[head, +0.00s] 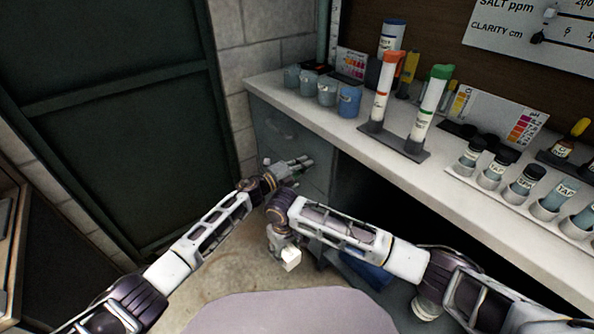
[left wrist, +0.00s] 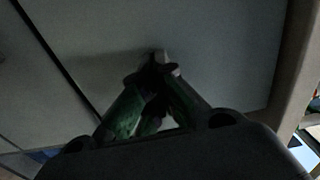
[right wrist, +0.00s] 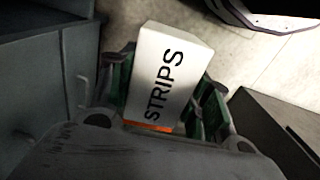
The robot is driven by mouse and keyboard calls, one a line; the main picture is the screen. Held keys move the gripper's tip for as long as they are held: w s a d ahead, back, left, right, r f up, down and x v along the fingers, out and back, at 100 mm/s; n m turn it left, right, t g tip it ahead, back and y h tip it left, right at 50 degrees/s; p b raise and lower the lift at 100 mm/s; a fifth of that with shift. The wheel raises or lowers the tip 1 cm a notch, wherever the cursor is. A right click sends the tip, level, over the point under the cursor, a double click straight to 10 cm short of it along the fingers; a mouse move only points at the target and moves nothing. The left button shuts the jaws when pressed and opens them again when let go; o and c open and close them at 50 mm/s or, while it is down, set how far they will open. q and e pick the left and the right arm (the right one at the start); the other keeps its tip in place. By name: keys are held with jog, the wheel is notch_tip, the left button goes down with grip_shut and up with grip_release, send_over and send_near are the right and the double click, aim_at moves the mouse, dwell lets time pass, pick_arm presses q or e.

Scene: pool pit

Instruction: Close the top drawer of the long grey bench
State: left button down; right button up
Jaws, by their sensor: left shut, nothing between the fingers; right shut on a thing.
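The long grey bench (head: 470,185) has a pale top and a grey drawer stack at its left end. The top drawer (head: 275,128) has a plain grey front that looks about flush; I cannot tell if a small gap remains. My left gripper (head: 306,162) is shut and empty at the drawer fronts. In the left wrist view its fingertips (left wrist: 160,60) are against or very close to a grey panel (left wrist: 215,45), with a dark seam at left. My right gripper (head: 288,262) is shut on a white box marked STRIPS (right wrist: 165,75), low in front of the bench.
The bench top carries blue-grey cups (head: 326,92), a rack with two tubes (head: 405,140) and a tray of capped bottles (head: 515,190). A dark green door (head: 110,120) is at left. Under the bench is a dark open space. Clear floor (head: 225,275) lies below my arms.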

jog(key=shift+f, duration=0.2)
pick_arm(q)
jog(key=shift+w+d+r, duration=0.1)
jog(key=shift+w+d, duration=0.15)
jog(key=shift+d, duration=0.2)
jog(key=shift+r, duration=0.15)
